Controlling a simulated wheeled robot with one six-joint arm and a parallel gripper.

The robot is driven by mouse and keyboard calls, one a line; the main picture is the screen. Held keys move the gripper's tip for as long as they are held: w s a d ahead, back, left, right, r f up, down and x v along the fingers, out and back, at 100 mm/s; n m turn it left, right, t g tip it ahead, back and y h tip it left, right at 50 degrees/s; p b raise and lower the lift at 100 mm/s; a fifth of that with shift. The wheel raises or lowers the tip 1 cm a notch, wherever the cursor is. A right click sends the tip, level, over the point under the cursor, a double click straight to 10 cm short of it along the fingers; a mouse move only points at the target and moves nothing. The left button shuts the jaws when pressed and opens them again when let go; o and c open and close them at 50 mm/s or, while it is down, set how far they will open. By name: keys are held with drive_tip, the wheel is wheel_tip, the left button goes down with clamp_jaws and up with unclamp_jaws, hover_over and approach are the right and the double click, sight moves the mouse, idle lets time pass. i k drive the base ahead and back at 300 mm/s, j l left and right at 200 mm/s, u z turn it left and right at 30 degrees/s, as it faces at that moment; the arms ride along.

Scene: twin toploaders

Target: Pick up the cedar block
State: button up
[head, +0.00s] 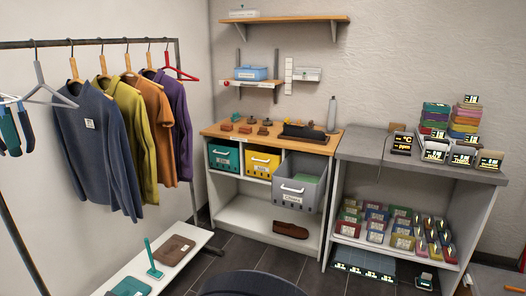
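Several small brown and dark pieces lie on the wooden counter top (215,131) in the head view. One is a reddish-brown block-like piece (226,127) near the left end. Another brown piece (245,129) lies just right of it. They are too small for me to tell which is the cedar block. My gripper is not in view.
Below the counter are a teal bin (223,158), a yellow bin (262,163) and a pulled-out grey bin (299,184). A clothes rack (90,43) stands left, above a low white bench (190,250). A grey-topped shelf unit (375,148) stands right. Dark floor lies between.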

sight(228, 127)
drive_tip(key=i+j+z, duration=0.1)
drive_tip(key=i+z, duration=0.15)
drive_tip(key=z, duration=0.15)
drive_tip(key=i+j+z, duration=0.1)
drive_tip(key=z, duration=0.3)
drive_tip(key=i+j+z, duration=0.35)
drive_tip(key=i+j, duration=0.3)
drive_tip(key=j, duration=0.15)
drive_tip(key=i+j, duration=0.65)
drive_tip(key=j, duration=0.3)
drive_tip(key=i+j, duration=0.3)
drive_tip(key=j, duration=0.15)
drive_tip(key=i+j, duration=0.65)
drive_tip(key=j, duration=0.25)
drive_tip(key=i+j, duration=0.3)
drive_tip(key=j, duration=0.2)
